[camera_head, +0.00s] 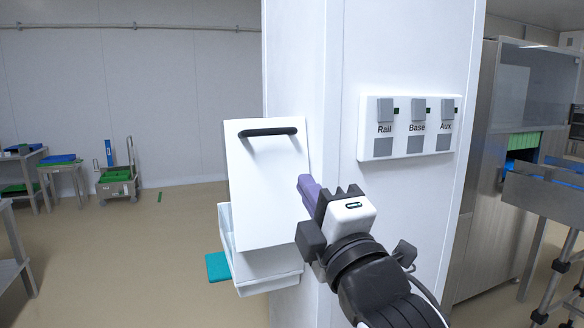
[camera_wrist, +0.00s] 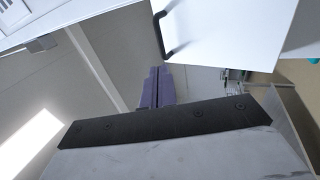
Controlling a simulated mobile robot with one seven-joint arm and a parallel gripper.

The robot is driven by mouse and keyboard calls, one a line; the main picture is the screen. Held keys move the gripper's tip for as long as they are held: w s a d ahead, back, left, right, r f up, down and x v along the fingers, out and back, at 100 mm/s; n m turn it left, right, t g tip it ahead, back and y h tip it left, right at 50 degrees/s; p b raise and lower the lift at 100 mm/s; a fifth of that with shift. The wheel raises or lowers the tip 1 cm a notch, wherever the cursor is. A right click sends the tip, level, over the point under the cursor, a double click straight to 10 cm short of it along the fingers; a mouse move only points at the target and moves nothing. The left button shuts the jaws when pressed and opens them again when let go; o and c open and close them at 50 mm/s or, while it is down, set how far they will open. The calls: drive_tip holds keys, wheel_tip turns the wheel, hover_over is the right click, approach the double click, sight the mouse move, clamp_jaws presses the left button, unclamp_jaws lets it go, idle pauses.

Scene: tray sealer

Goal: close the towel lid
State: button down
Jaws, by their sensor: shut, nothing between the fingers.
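The towel lid (camera_head: 268,190) is a white flat panel with a black bar handle (camera_head: 268,132). It stands raised, close to upright, above a white open-topped box (camera_head: 262,272) on the side of a white column. In the wrist view the lid (camera_wrist: 230,28) fills the upper right and its handle (camera_wrist: 160,35) shows near the top. My gripper (camera_head: 305,183) has purple fingers held together with nothing in them. It is just right of the lid in the head view; I cannot tell whether it touches. The fingers also show in the wrist view (camera_wrist: 158,88).
The white column (camera_head: 300,60) stands right beside the lid and my arm. A switch panel (camera_head: 410,127) labelled Rail, Base and Aux is on its right face. A teal item (camera_head: 217,267) shows by the box. Open floor (camera_head: 150,250) lies to the left.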

sight(274, 134)
drive_tip(key=p+x, duration=0.8)
drive_tip(key=x, duration=0.4)
drive_tip(key=shift+w+a+r+p, duration=0.1)
drive_tip(key=shift+w+r+p, duration=0.15)
drive_tip(key=shift+r+p, duration=0.05)
drive_tip(key=shift+w+a, duration=0.1)
drive_tip(key=shift+w, duration=0.25)
